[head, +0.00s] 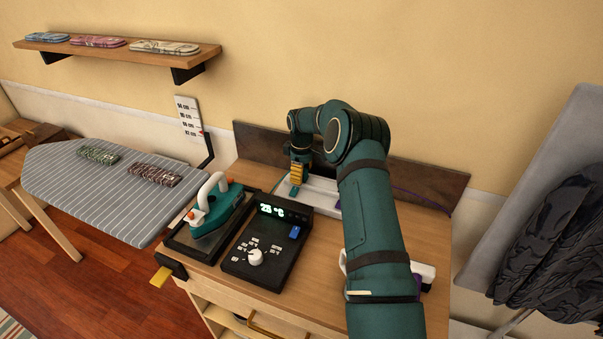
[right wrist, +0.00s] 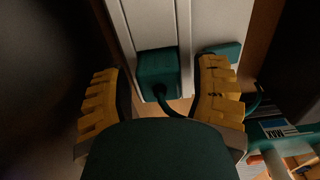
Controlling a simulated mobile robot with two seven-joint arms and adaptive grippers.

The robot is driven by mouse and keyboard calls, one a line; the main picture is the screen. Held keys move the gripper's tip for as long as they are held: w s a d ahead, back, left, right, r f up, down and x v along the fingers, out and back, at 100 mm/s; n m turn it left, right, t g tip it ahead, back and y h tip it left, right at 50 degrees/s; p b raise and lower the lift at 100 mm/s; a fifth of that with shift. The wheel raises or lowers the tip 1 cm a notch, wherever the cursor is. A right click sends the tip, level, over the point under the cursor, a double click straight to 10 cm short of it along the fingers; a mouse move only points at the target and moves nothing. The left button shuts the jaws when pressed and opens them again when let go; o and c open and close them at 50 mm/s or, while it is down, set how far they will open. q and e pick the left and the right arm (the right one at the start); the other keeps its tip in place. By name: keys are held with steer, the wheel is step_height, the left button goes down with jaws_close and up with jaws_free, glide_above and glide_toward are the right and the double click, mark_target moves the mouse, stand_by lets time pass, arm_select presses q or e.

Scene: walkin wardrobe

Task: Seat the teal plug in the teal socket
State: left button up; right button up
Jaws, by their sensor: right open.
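The teal plug (right wrist: 158,70) shows in the right wrist view as a block against a white strip (right wrist: 158,22), with a dark cable leaving its near end. My right gripper (right wrist: 160,95) is open, with its yellow fingers on either side of the plug and visible gaps between. A flat teal patch (right wrist: 222,50) lies on the strip behind the right finger; I cannot tell whether it is the teal socket. How deep the plug sits is hidden. In the head view my right gripper (head: 297,174) is at the left end of the white strip (head: 322,188). My left gripper is not in view.
A teal and white iron (head: 216,207) rests on a dark stand, beside a black control box (head: 267,245). A striped ironing board (head: 95,192) stands left. A dark board (head: 430,183) runs behind the strip. A white object (head: 425,272) is partly hidden by my arm.

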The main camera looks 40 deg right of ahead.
step_height(320, 180, up, 12)
steer(key=shift+p, duration=0.45)
steer(key=shift+r, duration=0.1)
stand_by(0.3)
